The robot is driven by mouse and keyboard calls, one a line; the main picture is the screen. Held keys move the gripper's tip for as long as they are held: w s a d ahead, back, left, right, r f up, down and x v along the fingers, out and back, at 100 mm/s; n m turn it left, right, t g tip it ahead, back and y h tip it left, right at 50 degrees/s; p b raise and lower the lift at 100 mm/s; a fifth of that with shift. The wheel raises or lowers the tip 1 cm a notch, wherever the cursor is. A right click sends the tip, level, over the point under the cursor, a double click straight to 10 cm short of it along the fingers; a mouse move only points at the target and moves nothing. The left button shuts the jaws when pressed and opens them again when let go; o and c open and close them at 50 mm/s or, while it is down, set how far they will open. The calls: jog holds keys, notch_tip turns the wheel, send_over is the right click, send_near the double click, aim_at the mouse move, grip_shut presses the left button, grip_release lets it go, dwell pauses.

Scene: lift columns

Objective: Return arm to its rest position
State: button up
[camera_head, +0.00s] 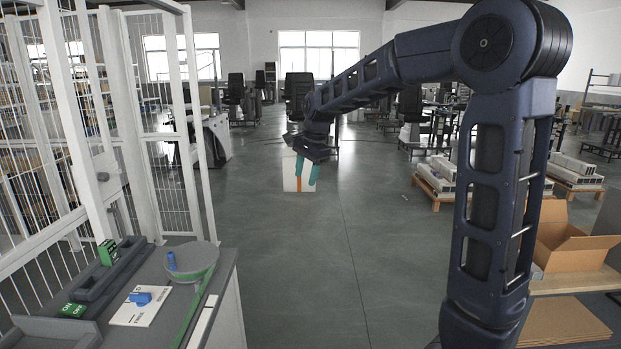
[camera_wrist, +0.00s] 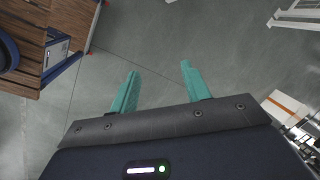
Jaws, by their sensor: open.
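My arm reaches forward over open floor in the head view, and my gripper (camera_head: 306,172) hangs at its far end with its teal fingers pointing down. In the wrist view my gripper (camera_wrist: 158,82) shows two teal fingers spread apart. Only grey floor lies between them. Nothing is held.
A workbench (camera_head: 232,318) at the lower left bears a round grey disc (camera_head: 190,262), blue parts and a white card (camera_head: 128,312). White mesh fencing (camera_head: 190,110) rises behind it. An open cardboard box (camera_head: 572,252) stands at the right. The middle floor (camera_head: 330,270) is clear.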

jog(key=s+d+r+n+t, duration=0.1)
jog(key=s+d+n, duration=0.1)
jog(key=s+d, duration=0.6)
jog(key=s+d+r+n+t, duration=0.1)
jog(key=s+d+n, duration=0.2)
jog(key=d, duration=0.8)
jog(key=s+d+f+n+h, duration=0.1)
jog(key=s+d+f+n, duration=0.1)
jog(key=s+d, duration=0.3)
jog(key=s+d+f+n+t+h, duration=0.1)
jog(key=s+d+f+n, duration=0.1)
jog(key=s+d, duration=0.3)
jog(key=s+f, duration=0.1)
jog(key=s, duration=0.3)
jog(key=shift+s+d+f, duration=0.15)
jog(key=shift+f, duration=0.1)
